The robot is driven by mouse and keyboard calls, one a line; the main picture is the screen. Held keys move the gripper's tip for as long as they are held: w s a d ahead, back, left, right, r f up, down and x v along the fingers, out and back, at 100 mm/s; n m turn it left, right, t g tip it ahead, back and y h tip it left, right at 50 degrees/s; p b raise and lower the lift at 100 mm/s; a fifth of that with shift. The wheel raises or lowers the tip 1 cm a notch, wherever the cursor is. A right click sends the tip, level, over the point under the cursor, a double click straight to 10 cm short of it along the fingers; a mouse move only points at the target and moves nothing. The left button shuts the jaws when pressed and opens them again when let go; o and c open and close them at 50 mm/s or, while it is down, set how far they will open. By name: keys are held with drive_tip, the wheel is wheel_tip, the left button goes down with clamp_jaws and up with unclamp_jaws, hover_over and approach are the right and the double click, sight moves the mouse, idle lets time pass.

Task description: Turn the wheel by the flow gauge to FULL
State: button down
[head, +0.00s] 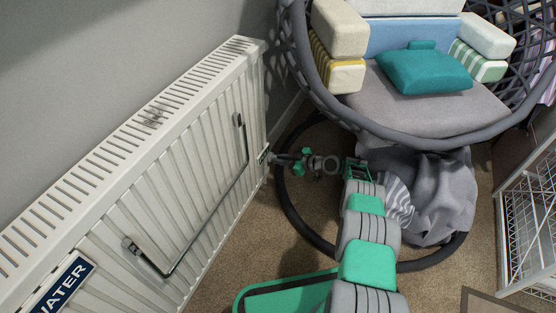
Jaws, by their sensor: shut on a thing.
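A small dark fitting with a pale marking (264,154) shows at the right end of the white radiator, low down. It may be the flow gauge, but it is too small to read. My grey and green gripper (279,159) reaches left to this spot and is shut on the wheel there. The wheel is mostly hidden by the fingers, so its setting cannot be told. My arm comes up from the bottom of the head view and bends left to the gripper.
The white radiator (190,165) fills the left, with a dark bar handle (215,208) and a "WATER" sign (62,287). A hanging chair (430,110) with cushions stands over a dark ring base (290,215). Grey cloth (445,195) lies right of my arm. A wire rack (530,220) stands right.

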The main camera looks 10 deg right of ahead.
drive_tip(key=shift+w+d+r, duration=0.1)
drive_tip(key=shift+d+r, duration=0.05)
drive_tip(key=c, duration=1.7)
unclamp_jaws()
drive_tip(key=shift+o, duration=1.1)
drive_tip(key=p+v, duration=0.3)
drive_tip(key=v, duration=0.4)
drive_tip(key=shift+s+d, duration=0.2)
drive_tip(key=shift+s, duration=0.1)
drive_tip(key=shift+r, duration=0.1)
